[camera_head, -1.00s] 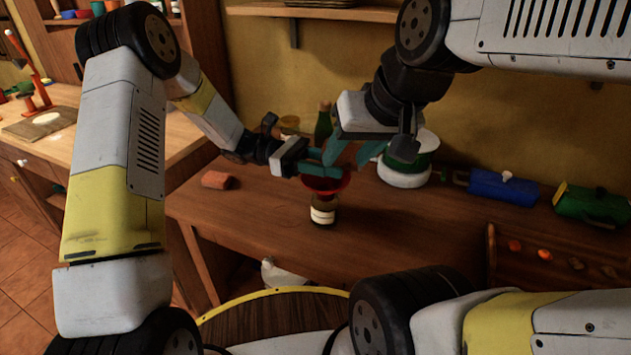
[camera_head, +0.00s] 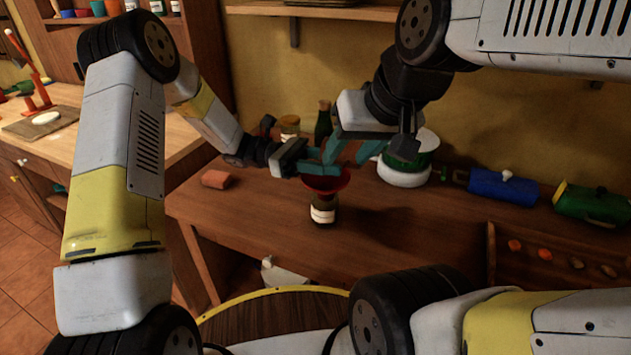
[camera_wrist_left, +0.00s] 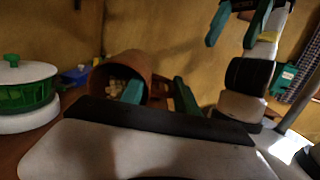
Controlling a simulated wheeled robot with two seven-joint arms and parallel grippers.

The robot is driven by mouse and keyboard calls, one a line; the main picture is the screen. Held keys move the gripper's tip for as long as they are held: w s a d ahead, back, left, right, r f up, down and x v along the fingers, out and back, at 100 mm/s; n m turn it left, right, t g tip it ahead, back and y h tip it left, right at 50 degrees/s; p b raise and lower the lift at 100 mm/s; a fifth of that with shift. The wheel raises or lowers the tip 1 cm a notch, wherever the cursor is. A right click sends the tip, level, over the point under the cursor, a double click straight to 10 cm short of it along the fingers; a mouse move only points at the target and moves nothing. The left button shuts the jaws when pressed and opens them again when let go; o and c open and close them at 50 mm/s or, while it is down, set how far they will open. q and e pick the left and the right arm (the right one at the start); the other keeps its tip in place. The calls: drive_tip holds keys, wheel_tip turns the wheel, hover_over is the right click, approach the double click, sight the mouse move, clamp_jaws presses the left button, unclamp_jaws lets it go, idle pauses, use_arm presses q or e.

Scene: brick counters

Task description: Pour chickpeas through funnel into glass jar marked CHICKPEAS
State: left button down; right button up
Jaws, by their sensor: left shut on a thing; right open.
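The glass jar (camera_head: 323,212) with a white label stands upright on the wooden counter; the label's text is too small to read. A red funnel (camera_head: 328,184) sits on its mouth. My left gripper (camera_head: 322,168) is just above the funnel. In the left wrist view my left gripper (camera_wrist_left: 160,95) is shut on a terracotta cup (camera_wrist_left: 138,66), which is tilted with its opening towards the camera. Chickpeas (camera_wrist_left: 116,78) show inside it. My right gripper (camera_head: 353,152) is open close beside the left one; its spread fingers also show in the left wrist view (camera_wrist_left: 238,25).
A dark bottle (camera_head: 323,125) is behind the grippers. A terracotta block (camera_head: 216,179) lies left.

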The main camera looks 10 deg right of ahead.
use_arm(q)
drive_tip(key=shift+w+a+r+g+h+p, duration=0.2)
drive_tip(key=shift+r+g+h, duration=0.1)
drive_tip(key=shift+r+h, duration=0.25)
drive_tip(key=shift+w+a+r+g+h+p, duration=0.1)
drive_tip(key=shift+r+g+h+p, duration=0.15)
drive_tip(key=shift+r+h, duration=0.25)
idle(2.6)
